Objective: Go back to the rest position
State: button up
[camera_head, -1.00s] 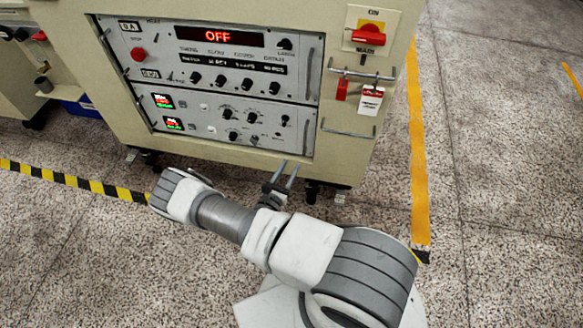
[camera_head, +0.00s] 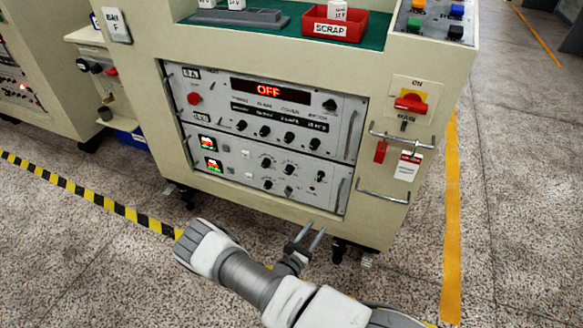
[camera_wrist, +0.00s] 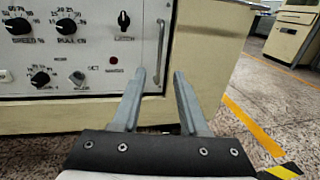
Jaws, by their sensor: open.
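My gripper (camera_head: 309,240) is open and empty, low in front of the machine cabinet's base in the head view. In the wrist view its two fingers (camera_wrist: 157,90) stand apart with nothing between them, and the cabinet front lies beyond. My arm is bent across the bottom of the head view. The beige cabinet (camera_head: 240,208) carries a grey control panel with an OFF display (camera_head: 268,89). Whether the fingers touch the cabinet cannot be told, though they appear clear of it.
A red switch (camera_head: 410,103) and rail handles (camera_head: 382,197) project from the cabinet's right side. A red SCRAP tray (camera_head: 350,27) sits on top. Yellow-black tape (camera_head: 90,196) and an orange line (camera_head: 452,230) mark the floor. The speckled floor to the left and right is open.

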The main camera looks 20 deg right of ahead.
jog(key=s+r+m+g+y, duration=0.1)
jog(key=s+r+m+g, duration=0.1)
jog(key=r+m+g, duration=0.9)
jog(key=s+r+m+g+y, duration=0.1)
jog(key=s+r+m+g, duration=0.35)
jog(key=r, duration=1.15)
jog(key=s+a+r+m+t+y, duration=0.5)
jog(key=s+r, duration=0.3)
jog(key=r, duration=0.3)
jog(key=s+a+r+m+t+y, duration=0.35)
jog(key=s+r+m+y, duration=0.3)
jog(key=r, duration=0.45)
notch_tip(320, 180, up, 28)
jog(key=p, duration=2.8)
jog(key=shift+s+n+t, duration=0.4)
jog(key=shift+s, duration=0.05)
jog(key=shift+d, duration=0.1)
